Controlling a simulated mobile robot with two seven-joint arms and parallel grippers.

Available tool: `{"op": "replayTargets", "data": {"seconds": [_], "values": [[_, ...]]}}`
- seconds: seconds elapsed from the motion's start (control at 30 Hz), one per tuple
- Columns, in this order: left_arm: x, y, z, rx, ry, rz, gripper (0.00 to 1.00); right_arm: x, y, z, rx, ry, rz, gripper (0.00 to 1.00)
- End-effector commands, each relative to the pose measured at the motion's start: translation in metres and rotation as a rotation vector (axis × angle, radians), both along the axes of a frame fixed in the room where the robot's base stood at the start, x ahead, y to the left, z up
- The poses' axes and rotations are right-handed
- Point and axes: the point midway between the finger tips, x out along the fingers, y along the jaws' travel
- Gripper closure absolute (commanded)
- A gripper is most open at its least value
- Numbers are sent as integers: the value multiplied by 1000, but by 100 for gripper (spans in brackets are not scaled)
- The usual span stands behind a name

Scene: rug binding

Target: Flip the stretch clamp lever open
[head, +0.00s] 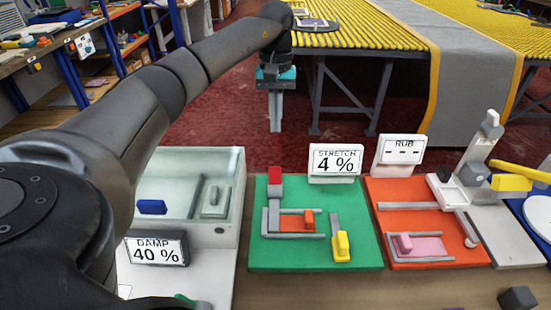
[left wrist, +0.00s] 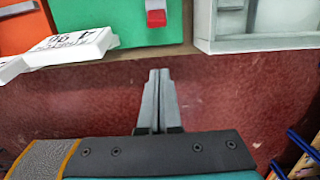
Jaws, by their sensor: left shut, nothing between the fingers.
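The green stretch board (head: 345,258) lies on the bench under a sign reading STRETCH 4 % (head: 335,162). At its back left is a clamp lever with a red tip (head: 275,175) on a grey base; I cannot tell its exact angle. The lever's red tip also shows at the top of the left wrist view (left wrist: 156,18). My left gripper (head: 275,125) points down beyond the bench's far edge, behind the red tip and apart from it. Its fingers (left wrist: 158,75) are shut and empty. My right gripper is out of view.
A pale box (head: 222,235) with a DAMP 40 % sign (head: 156,250) stands left of the board. An orange board (head: 400,192) with a RUB sign (head: 402,149) is on its right. A yellow roller table (head: 385,40) stands behind, across red floor.

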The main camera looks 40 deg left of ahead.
Motion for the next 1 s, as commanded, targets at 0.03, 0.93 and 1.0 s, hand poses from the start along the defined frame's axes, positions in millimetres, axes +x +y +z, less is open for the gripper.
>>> {"op": "replayTargets", "data": {"seconds": [0.03, 0.93, 1.0], "values": [[0, 0, 0, 0, 0, 1, 100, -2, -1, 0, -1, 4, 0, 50], [-24, -20, -89, -1, -1, -2, 100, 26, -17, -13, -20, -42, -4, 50], [-28, -24, -87, -2, -1, -1, 100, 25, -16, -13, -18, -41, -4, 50]]}}
